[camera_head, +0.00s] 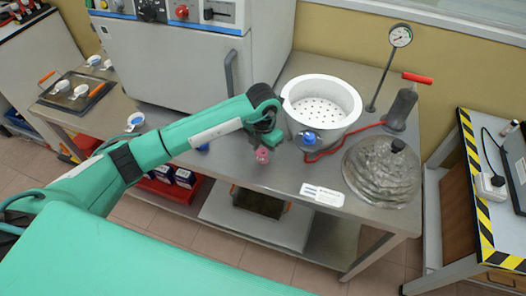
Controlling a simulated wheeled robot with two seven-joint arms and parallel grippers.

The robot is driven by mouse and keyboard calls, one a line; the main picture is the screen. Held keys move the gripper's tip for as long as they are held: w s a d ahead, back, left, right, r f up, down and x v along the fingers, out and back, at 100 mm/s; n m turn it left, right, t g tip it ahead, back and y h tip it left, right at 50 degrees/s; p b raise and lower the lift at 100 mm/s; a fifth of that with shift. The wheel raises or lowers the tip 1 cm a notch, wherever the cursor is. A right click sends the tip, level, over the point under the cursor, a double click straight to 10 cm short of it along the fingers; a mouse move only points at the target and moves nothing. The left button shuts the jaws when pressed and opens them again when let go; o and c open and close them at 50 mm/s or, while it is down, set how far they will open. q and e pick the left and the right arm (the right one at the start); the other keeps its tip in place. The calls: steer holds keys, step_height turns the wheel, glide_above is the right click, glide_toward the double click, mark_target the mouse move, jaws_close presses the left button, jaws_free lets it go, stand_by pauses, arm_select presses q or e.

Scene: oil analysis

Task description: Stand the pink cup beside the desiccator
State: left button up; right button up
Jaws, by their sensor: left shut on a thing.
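The small pink cup (262,156) is in the jaws of my left gripper (264,147), which points down at the front of the steel bench. I cannot tell whether the cup touches the bench top. The desiccator appears to be the white round vessel (322,101) with a perforated plate inside, just behind and right of the cup. It is open at the top. A clear domed lid with a black knob (383,171) lies on the bench to its right. My right gripper is out of view.
A blue-capped item (309,138) and a red hose (345,143) are at the vessel's front. A hand pump (400,108) and a gauge on a stand (400,36) are at the right. A white label card (322,194) lies near the bench's front edge. A large oven (180,60) stands behind my left arm.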

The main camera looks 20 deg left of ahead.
mark_target(263, 154)
arm_select(q)
step_height(263, 154, down, 2)
steer(key=shift+f, duration=0.1)
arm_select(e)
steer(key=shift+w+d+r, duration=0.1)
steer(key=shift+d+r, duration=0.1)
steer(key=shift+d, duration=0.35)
arm_select(q)
steer(key=shift+f, duration=0.25)
steer(key=o, duration=1)
steer(key=shift+r, duration=0.1)
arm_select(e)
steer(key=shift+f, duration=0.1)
